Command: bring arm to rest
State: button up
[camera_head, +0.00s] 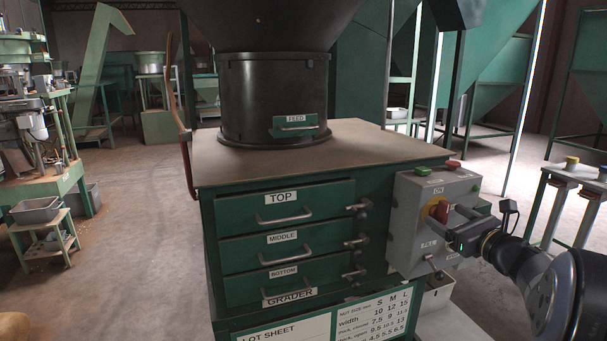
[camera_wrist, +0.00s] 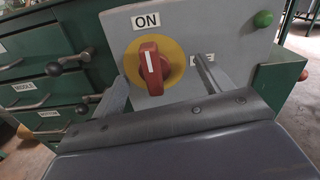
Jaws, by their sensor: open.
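My gripper (camera_head: 452,222) is at the front of the grey control box (camera_head: 406,216), at the right of the green grader cabinet. In the wrist view its two fingers (camera_wrist: 161,68) are apart, one on each side of the red rotary switch (camera_wrist: 149,77). The space between them holds nothing gripped; I cannot tell whether a finger touches the switch. The switch sits on a yellow disc (camera_wrist: 174,48). Its white mark points up toward the ON label (camera_wrist: 146,20). Another label beside the right finger is partly hidden. In the head view my arm comes in from the lower right.
The cabinet has drawers marked TOP (camera_head: 284,207), MIDDLE (camera_head: 285,246) and BOTTOM (camera_head: 286,279), with knobs projecting near the box. A black feed drum (camera_head: 262,95) stands on top. A stand (camera_head: 547,208) with colored buttons is at right. Open floor (camera_head: 130,220) lies left.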

jog(key=shift+s+d+f+m+p, duration=0.1)
jog(key=shift+s+d+m+p, duration=0.15)
jog(key=shift+s+m, duration=0.25)
jog(key=shift+s+d+m+p, duration=0.1)
jog(key=shift+s+m+p, duration=0.2)
jog(key=shift+s, duration=0.25)
